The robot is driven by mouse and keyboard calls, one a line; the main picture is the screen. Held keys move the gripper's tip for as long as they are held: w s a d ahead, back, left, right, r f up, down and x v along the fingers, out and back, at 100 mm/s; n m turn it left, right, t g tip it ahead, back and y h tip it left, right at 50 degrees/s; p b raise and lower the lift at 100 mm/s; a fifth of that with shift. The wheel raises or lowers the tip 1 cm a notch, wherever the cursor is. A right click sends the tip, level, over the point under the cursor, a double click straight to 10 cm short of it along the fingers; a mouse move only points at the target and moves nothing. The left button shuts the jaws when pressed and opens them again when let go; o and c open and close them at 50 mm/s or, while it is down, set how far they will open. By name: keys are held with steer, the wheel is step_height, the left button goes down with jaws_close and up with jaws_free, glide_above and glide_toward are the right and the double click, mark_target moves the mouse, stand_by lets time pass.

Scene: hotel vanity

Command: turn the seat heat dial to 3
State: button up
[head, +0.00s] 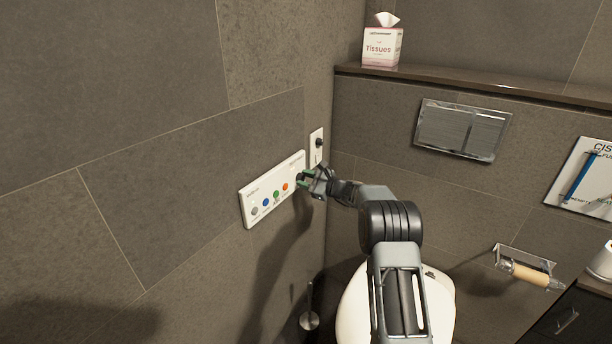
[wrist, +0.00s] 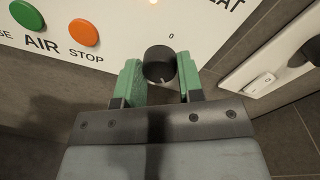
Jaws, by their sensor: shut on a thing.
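The seat heat dial (wrist: 158,60) is a round black knob on the white control panel (head: 253,190), at the panel's right end. My gripper (wrist: 160,76) has green fingers, one on each side of the dial, shut on it. A pale pointer mark shows on the dial's lower right edge in the wrist view. A printed 0 stands just above the dial there; no 3 can be made out. In the head view my gripper (head: 304,181) reaches the panel's right end and largely hides the dial.
An orange stop button (wrist: 84,32) and a green button (wrist: 27,14) sit left of the dial. A white wall plate with a black knob (head: 318,143) is close on the right. The toilet (head: 352,310) stands below my arm. A tissue box (head: 382,46) is on the ledge.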

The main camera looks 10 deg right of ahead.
steer(key=m+p, duration=0.2)
steer(key=m, duration=0.2)
steer(key=shift+p, duration=0.35)
steer(key=shift+f+m+y+p, duration=0.1)
steer(key=shift+m+y+p, duration=0.2)
steer(key=shift+m+p, duration=1.25)
steer(key=shift+m+b, duration=0.5)
steer(key=shift+m, duration=0.25)
steer(key=o, duration=0.9)
steer(key=v, duration=1.4)
